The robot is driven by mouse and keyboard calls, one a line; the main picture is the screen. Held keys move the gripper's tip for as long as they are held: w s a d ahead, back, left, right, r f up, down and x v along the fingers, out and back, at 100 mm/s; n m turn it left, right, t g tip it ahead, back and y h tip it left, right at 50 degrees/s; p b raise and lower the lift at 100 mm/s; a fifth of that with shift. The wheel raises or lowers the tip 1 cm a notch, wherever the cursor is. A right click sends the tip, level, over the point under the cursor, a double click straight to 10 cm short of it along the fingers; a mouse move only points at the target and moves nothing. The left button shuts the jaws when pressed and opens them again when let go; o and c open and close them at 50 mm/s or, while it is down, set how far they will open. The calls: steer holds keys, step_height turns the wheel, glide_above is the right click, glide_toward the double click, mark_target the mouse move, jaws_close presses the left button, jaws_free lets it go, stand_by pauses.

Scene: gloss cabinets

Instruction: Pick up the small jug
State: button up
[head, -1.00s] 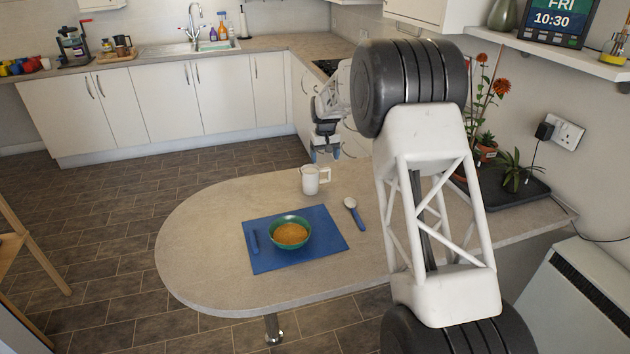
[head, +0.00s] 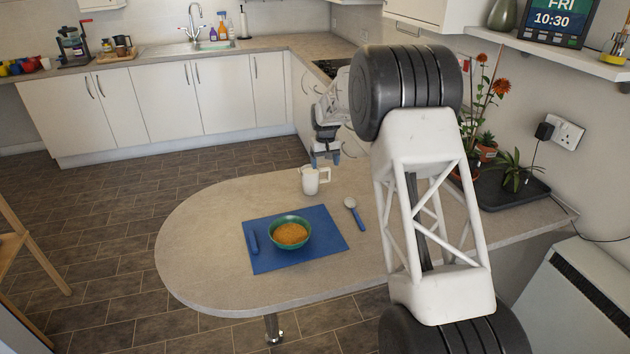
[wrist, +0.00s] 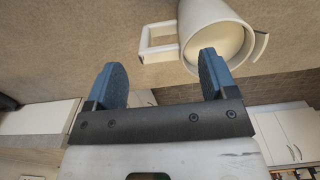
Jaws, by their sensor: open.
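The small white jug (head: 310,182) stands upright near the far edge of the rounded worktop, its handle on the right in the head view. In the wrist view the jug (wrist: 211,27) is at the top, right of centre, with its squared handle (wrist: 158,44) towards the middle and its open mouth showing. My gripper (head: 325,158) hangs just above and slightly behind the jug in the head view. In the wrist view its two blue fingers (wrist: 165,78) are spread apart with nothing between them. The right finger overlaps the jug's rim in the picture; I cannot tell whether they touch.
A blue mat (head: 284,261) with a green bowl (head: 290,220) of orange food lies nearer on the worktop. A blue-handled spoon (head: 354,213) lies right of the mat. A dark tray (head: 514,194) with potted plants is at the right. The worktop's left end is clear.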

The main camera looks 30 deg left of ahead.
mark_target(325, 171)
steer(key=shift+f, duration=2.55)
steer(key=c, duration=1.4)
steer(key=shift+c, duration=0.2)
steer(key=shift+r, duration=0.15)
steer(key=shift+w+r, duration=0.1)
steer(key=shift+r, duration=1.45)
steer(key=shift+s+r, duration=0.2)
steer(key=s+d+r, duration=0.1)
steer(key=s+d, duration=0.8)
steer(key=s, duration=0.3)
steer(key=shift+s+d+r, duration=0.15)
steer(key=shift+s+d, duration=0.05)
steer(key=shift+s, duration=0.1)
